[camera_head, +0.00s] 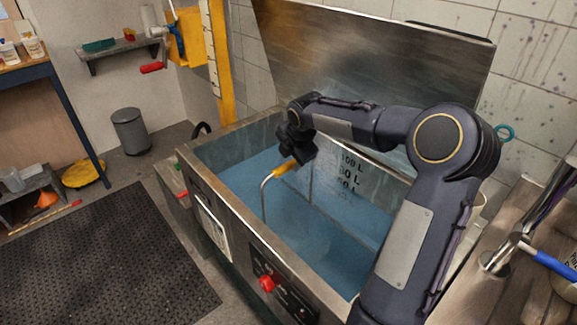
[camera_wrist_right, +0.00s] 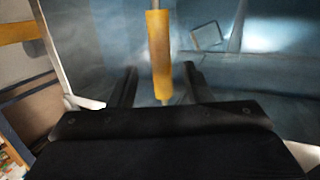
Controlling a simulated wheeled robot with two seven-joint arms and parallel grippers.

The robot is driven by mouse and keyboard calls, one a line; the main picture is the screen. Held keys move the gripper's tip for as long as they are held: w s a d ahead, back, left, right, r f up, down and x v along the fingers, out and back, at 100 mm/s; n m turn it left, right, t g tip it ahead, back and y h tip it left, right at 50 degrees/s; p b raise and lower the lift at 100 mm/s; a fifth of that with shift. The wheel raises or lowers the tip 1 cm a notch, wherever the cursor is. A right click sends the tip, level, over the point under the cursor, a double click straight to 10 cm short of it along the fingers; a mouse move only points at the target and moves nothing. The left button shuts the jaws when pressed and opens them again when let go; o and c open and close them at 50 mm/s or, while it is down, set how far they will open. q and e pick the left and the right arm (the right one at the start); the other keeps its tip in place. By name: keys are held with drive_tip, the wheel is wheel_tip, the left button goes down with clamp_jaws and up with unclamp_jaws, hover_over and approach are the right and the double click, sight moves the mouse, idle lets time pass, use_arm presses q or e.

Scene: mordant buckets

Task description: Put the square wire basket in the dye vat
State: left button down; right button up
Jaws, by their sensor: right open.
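The dye vat (camera_head: 205,187) is an open steel tank with blue liquid inside and its lid raised. A bent wire handle with a yellow grip (camera_head: 285,168) stands up out of the liquid. The basket itself is under the surface, only faintly visible, so I cannot make out its shape. My right gripper (camera_head: 297,152) is over the vat at the top of the yellow grip. In the right wrist view the yellow grip (camera_wrist_right: 160,55) lies between the two open fingers (camera_wrist_right: 160,80), with space on both sides. My left gripper is not in view.
The raised lid (camera_head: 370,60) stands behind the vat. A red knob (camera_head: 267,284) is on the vat's front panel. A wooden counter with a tap (camera_head: 495,262) is at the right. A black mat (camera_head: 100,260) covers the floor at the left, with a grey bin (camera_head: 131,132) beyond.

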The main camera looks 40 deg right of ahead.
drive_tip(key=s+a+r+m, duration=0.3)
drive_tip(key=s+a+m, duration=0.15)
drive_tip(key=s, duration=0.25)
drive_tip(key=s+a+r+m, duration=0.3)
drive_tip(key=s+a, duration=0.3)
drive_tip(key=s+a+f+m+y, duration=0.2)
drive_tip(key=s+a+m, duration=0.3)
drive_tip(key=s, duration=0.3)
drive_tip(key=s+a+f+m+y, duration=0.3)
drive_tip(key=s+a+m, duration=0.3)
drive_tip(key=s+m, duration=0.2)
drive_tip(key=shift+t, duration=0.4)
